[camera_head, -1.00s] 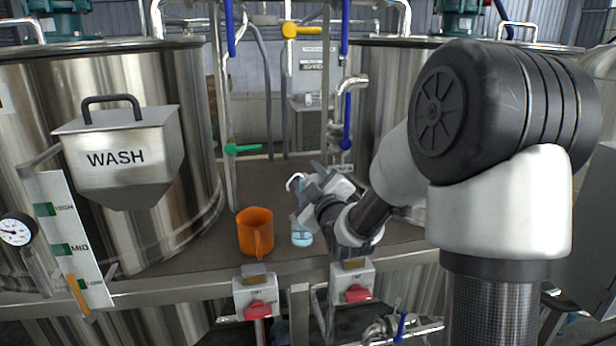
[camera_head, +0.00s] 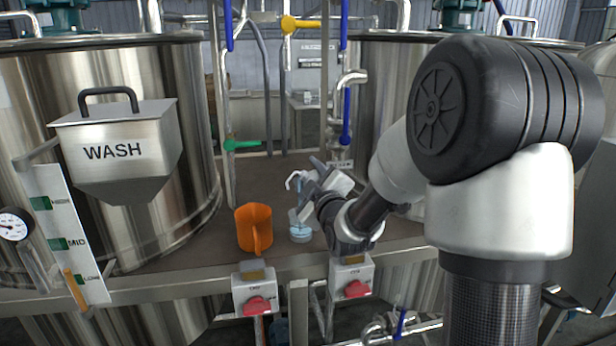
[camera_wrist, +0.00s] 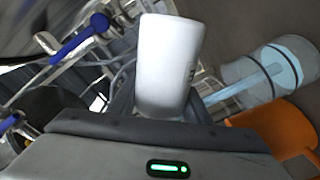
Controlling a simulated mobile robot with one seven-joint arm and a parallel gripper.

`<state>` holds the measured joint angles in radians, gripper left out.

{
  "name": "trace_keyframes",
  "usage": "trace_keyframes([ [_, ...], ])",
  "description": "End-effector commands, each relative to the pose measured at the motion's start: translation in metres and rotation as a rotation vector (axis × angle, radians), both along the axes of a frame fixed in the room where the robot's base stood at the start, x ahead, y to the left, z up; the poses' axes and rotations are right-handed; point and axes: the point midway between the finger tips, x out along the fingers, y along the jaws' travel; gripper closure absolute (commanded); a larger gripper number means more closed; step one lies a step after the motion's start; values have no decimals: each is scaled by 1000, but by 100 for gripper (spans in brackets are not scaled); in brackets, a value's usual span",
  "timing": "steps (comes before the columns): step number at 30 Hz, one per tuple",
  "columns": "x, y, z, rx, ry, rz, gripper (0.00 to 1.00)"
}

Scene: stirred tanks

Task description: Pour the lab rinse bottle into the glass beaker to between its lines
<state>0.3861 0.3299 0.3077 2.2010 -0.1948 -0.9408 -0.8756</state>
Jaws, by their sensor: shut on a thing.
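The glass beaker (camera_head: 301,233) stands on the brown deck with pale blue liquid low in it; its lines are too small to read. In the wrist view the beaker (camera_wrist: 292,62) is at the right. My gripper (camera_head: 318,186) is shut on the lab rinse bottle and holds it tilted above the beaker. The bottle's white body (camera_wrist: 168,65) fills the middle of the wrist view; its bent white spout (camera_head: 293,178) shows in the head view. A pale blue streak, seemingly liquid, runs from near the bottle into the beaker. The gripper hides much of the bottle in the head view.
An orange jug (camera_head: 254,229) stands close left of the beaker. A WASH hopper (camera_head: 118,150) and large steel tank are at the left, another tank behind my arm. Two boxes with red knobs (camera_head: 257,305) line the deck's front edge. Pipes and valves stand behind.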

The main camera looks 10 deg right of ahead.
Motion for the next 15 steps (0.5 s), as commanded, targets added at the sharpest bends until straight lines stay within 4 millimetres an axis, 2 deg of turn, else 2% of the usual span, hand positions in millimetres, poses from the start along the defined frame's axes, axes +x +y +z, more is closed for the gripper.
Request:
trace_keyframes([
  [15, 0, 0, -1, -27, -3, 0, 86],
])
